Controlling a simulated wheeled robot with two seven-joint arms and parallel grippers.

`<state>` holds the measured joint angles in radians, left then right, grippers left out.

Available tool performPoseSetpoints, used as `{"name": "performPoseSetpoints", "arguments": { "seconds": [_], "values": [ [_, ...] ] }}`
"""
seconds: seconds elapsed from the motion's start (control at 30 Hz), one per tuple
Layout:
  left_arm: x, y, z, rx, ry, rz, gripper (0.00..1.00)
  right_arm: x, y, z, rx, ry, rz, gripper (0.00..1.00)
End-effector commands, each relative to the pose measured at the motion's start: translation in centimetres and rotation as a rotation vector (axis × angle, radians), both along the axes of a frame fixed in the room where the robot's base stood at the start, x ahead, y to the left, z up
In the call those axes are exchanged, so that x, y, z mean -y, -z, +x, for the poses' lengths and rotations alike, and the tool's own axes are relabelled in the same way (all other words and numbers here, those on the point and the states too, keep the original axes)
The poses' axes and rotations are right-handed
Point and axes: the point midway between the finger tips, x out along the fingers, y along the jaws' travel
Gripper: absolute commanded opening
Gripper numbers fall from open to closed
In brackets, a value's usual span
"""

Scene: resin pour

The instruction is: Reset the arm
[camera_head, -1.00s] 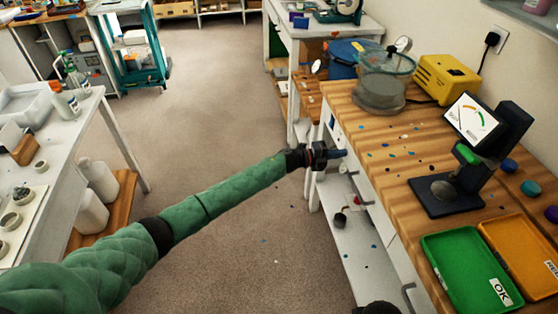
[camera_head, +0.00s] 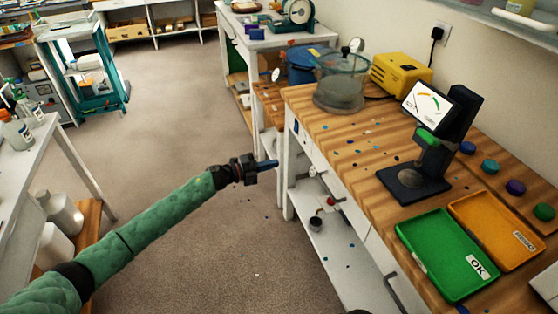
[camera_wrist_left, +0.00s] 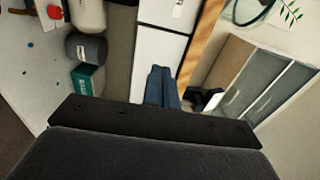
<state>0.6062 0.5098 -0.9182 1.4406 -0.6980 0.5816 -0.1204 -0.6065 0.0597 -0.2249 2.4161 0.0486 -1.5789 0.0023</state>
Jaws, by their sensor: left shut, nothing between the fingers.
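My left arm, in a green sleeve, reaches in from the lower left of the head view. Its gripper (camera_head: 268,164) is shut and empty, held over the floor just left of the wooden workbench (camera_head: 345,150). In the left wrist view the closed blue fingers (camera_wrist_left: 162,88) show against the bench's white drawer fronts (camera_wrist_left: 158,55). My right gripper is not in view.
On the bench stand a gauge tester (camera_head: 425,145), a green OK tray (camera_head: 447,255), an orange tray (camera_head: 497,230), a clear chamber (camera_head: 340,80) and a yellow unit (camera_head: 400,72). A white table (camera_head: 30,150) stands at left. Open floor (camera_head: 165,130) lies between.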

Motion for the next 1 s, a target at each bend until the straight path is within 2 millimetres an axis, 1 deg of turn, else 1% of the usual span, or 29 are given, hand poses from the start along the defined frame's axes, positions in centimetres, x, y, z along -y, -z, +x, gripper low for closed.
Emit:
{"name": "performPoseSetpoints", "arguments": {
  "seconds": [0.17, 0.27, 0.37, 0.47, 0.5, 0.57, 0.67, 0.77, 0.9, 1.0],
  "values": [
    [-0.3, 0.0, -0.1, -0.003, 0.0, -0.001, 0.0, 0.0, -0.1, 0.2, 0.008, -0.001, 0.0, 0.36],
    [-0.5, 0.1, 0.5, -0.011, -0.031, 0.001, 0.0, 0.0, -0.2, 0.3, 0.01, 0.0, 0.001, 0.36],
    [-1.1, 0.3, 2.0, -0.023, -0.12, 0.005, 0.0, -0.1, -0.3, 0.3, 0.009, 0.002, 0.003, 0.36],
    [-2.4, 0.4, 4.4, -0.055, -0.264, -0.001, 0.0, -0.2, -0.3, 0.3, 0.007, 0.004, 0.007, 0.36],
    [-2.9, 0.3, 5.2, -0.07, -0.326, -0.008, 0.0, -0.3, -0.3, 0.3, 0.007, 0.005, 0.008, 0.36],
    [-3.5, -0.2, 6.3, -0.093, -0.413, -0.024, 0.0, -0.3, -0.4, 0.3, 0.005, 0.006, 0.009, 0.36],
    [-4.4, -1.6, 7.5, -0.131, -0.55, -0.056, 0.0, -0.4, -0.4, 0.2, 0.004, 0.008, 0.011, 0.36],
    [-5.6, -3.7, 8.5, -0.173, -0.685, -0.101, 0.0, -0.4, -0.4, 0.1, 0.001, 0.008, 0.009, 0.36],
    [-7.3, -7.6, 9.2, -0.244, -0.863, -0.18, 0.0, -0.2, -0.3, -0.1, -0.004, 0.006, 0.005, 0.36],
    [-8.1, -10.6, 9.1, -0.306, -0.978, -0.245, 0.0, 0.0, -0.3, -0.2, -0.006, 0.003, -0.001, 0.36]
  ]
}}
